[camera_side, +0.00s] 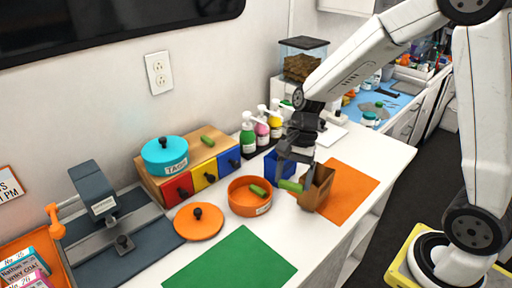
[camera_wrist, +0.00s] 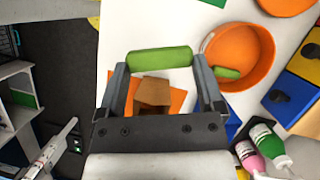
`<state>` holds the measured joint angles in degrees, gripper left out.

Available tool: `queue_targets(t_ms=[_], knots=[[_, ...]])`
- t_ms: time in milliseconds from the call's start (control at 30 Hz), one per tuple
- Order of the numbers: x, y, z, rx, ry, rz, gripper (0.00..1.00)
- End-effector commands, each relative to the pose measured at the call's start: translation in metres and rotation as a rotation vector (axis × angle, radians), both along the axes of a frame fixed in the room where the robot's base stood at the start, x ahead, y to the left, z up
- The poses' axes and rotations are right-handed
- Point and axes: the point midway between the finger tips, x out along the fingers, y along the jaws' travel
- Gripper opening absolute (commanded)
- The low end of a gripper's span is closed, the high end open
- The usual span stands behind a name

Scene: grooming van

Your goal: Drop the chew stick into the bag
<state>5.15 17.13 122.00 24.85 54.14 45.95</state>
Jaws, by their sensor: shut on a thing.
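A green chew stick (camera_side: 291,186) is held crosswise between the two fingertips of my gripper (camera_side: 294,172). In the wrist view the stick (camera_wrist: 160,60) spans both fingertips of the gripper (camera_wrist: 160,66). The brown paper bag (camera_side: 319,190) stands upright on an orange mat (camera_side: 350,180). In the side view the stick shows just left of the bag, overlapping its edge. In the wrist view the bag (camera_wrist: 153,95) shows between the fingers, below the stick. I cannot tell the exact gap between stick and bag.
An orange bowl (camera_side: 240,204) with another green stick (camera_side: 258,190) stands left of the bag. A third stick (camera_side: 208,141) lies on the drawer box (camera_side: 186,181). A blue container (camera_side: 271,162) and pump bottles (camera_side: 248,138) stand behind. A green mat (camera_side: 232,264) lies bare in front.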

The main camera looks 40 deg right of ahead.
Motion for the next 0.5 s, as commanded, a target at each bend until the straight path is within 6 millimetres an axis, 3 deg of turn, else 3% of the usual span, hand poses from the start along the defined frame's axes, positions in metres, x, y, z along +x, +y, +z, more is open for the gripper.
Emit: queue_targets(t_ms=[500], knots=[[0.014, -0.064, 0.018, -0.003, 0.002, 0.754, 0.32]])
